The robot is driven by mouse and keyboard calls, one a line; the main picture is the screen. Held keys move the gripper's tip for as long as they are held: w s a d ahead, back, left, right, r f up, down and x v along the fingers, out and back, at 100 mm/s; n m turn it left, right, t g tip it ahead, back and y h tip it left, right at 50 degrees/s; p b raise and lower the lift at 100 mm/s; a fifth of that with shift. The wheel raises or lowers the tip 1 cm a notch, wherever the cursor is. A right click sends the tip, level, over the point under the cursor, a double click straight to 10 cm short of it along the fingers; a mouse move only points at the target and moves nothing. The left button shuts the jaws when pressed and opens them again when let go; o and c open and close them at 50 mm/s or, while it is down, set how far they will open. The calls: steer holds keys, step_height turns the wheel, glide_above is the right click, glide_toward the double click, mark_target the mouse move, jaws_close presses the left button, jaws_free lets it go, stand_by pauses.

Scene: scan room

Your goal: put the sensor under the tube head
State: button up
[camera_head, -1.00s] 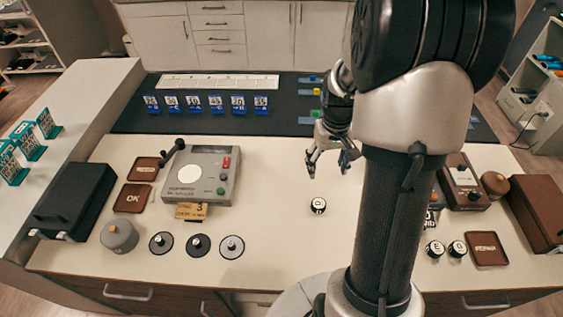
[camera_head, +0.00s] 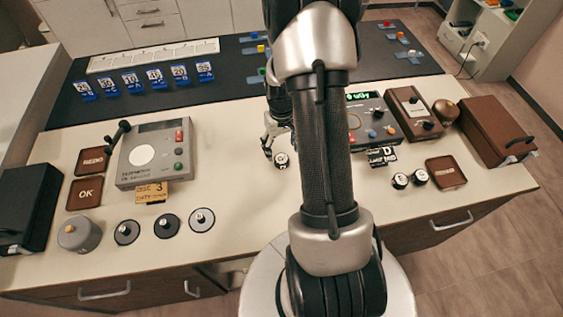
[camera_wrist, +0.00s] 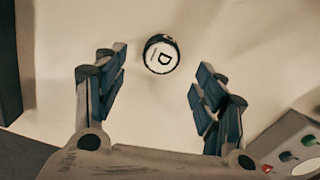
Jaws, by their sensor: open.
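A small black cylinder with a white top marked D (camera_wrist: 161,55) stands on the pale bench in the wrist view. It shows in the head view as a small black and white cylinder (camera_head: 281,160). My gripper (camera_wrist: 158,88) is open, its blue-padded fingers apart, with the cylinder beyond and between the tips and nothing held. In the head view my gripper (camera_head: 272,149) is low beside the cylinder, partly hidden by my arm. Two similar cylinders (camera_head: 400,181) (camera_head: 419,177) stand at the right. I cannot tell which part is the tube head.
A grey device with a lever (camera_head: 150,152) and yellow card stands left. A device with a green display (camera_head: 372,117) and black D card stands right, near a brown box (camera_head: 493,125). Grey discs (camera_head: 167,226) line the front. A dark mat (camera_head: 215,98) lies behind.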

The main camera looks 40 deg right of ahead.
mark_target(281, 157)
step_height(281, 157, down, 5)
steer(key=shift+w+f+b, duration=0.1)
steer(key=shift+b, duration=0.9)
steer(key=shift+c, duration=0.3)
steer(key=c, duration=1.2)
steer(key=shift+c, duration=0.2)
step_height(281, 157, up, 20)
steer(key=p, duration=0.5)
steer(key=shift+p, duration=0.35)
